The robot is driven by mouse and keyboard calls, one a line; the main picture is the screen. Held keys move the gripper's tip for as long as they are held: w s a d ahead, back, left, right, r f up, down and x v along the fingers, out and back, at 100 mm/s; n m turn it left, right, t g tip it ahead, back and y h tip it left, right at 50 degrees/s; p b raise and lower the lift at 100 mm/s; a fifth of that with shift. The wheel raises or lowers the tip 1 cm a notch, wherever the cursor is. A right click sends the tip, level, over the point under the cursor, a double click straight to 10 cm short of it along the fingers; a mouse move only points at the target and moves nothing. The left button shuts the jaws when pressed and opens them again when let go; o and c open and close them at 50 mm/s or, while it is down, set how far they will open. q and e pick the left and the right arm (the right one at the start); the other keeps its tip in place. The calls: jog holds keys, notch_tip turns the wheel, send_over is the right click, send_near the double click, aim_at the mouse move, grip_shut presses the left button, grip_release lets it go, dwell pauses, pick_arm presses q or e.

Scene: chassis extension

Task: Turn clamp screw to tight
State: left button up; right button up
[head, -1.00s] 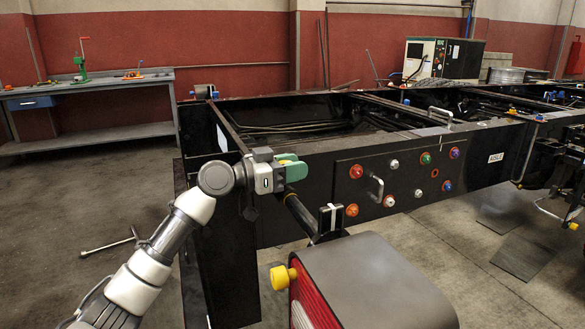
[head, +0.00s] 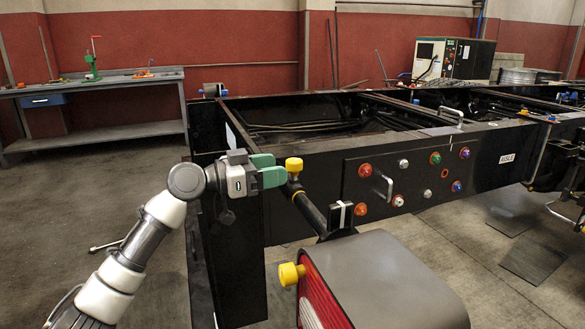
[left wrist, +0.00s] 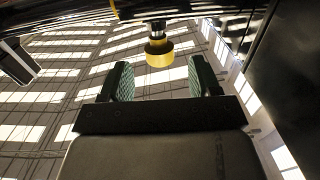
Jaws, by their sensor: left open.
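A yellow screw knob (head: 293,165) stands at the top end of the black lamp arm (head: 310,212), beside the frame's corner. My left gripper (head: 272,172), with green finger pads, is just left of this knob and open. In the left wrist view a yellow knob (left wrist: 159,54) on a dark stem shows beyond and between the two open fingertips (left wrist: 158,80), with nothing held. A second yellow knob (head: 288,274) sticks out from the left side of the grey lamp housing (head: 390,275). My right gripper is not in view.
The black chassis frame (head: 330,180) fills the middle, with a panel of coloured lights and a handle (head: 382,187). A workbench (head: 100,85) stands at the back left. Open floor lies left of the frame.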

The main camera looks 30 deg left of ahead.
pick_arm(q)
jog(key=v, duration=0.4)
dwell(0.5)
